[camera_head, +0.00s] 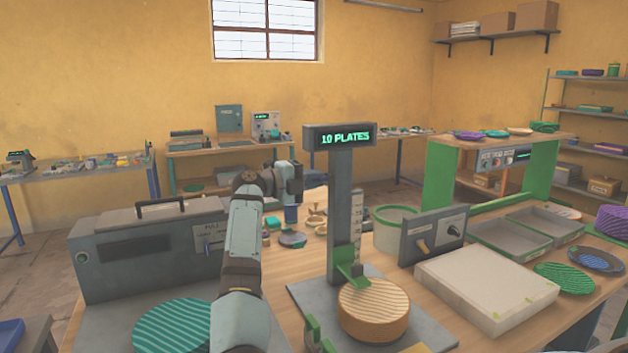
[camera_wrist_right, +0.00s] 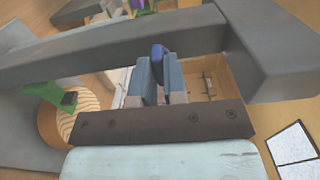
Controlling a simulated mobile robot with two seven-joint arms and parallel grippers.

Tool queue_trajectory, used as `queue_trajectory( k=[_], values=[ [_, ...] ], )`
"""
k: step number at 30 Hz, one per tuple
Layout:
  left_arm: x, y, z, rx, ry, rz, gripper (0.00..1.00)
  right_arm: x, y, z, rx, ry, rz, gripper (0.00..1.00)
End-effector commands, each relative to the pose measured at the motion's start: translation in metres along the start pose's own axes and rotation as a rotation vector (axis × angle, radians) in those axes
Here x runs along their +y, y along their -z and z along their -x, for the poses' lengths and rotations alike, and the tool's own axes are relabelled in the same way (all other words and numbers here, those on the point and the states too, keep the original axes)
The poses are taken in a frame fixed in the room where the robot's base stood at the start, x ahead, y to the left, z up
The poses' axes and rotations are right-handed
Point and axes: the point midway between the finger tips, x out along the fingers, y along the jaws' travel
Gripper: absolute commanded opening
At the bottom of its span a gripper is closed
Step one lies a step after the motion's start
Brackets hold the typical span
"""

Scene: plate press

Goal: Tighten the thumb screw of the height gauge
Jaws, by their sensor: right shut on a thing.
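The height gauge (camera_head: 341,190) stands upright on a grey base plate, with a "10 PLATES" display on top. Its green slider (camera_head: 350,275) is just above a tan ribbed plate stack (camera_head: 373,310). My right gripper (camera_head: 291,213) is left of and behind the gauge post in the head view. In the right wrist view, my right gripper (camera_wrist_right: 159,88) is shut on the blue-purple thumb screw (camera_wrist_right: 158,54), close beside the grey post (camera_wrist_right: 115,45). The thumb screw is hidden in the head view. My left gripper is not in view.
A grey box with a handle (camera_head: 150,240) and a teal ribbed plate (camera_head: 172,325) are on the left. A white block (camera_head: 487,285) and a panel with knobs (camera_head: 432,236) are on the right. Small plates and cups sit behind my gripper.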

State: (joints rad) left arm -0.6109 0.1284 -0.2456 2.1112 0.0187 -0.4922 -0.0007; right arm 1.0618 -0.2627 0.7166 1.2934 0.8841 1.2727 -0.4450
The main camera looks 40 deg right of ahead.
Motion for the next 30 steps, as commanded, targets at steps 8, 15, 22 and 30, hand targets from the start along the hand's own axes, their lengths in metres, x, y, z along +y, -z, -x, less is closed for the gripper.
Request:
queue_trajectory(
  k=[8, 15, 22, 30],
  values=[
    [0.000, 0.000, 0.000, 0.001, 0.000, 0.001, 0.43, 0.001, 0.000, 0.000, 0.000, -0.001, 0.000, 0.37],
    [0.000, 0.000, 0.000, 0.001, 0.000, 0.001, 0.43, 0.000, 0.000, 0.004, -0.001, 0.000, 0.000, 0.37],
    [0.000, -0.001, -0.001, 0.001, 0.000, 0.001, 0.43, 0.000, -0.001, 0.043, -0.004, -0.001, 0.000, 0.37],
    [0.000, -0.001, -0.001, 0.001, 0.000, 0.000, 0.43, 0.001, 0.000, 0.104, -0.004, -0.001, 0.001, 0.37]
  ],
)
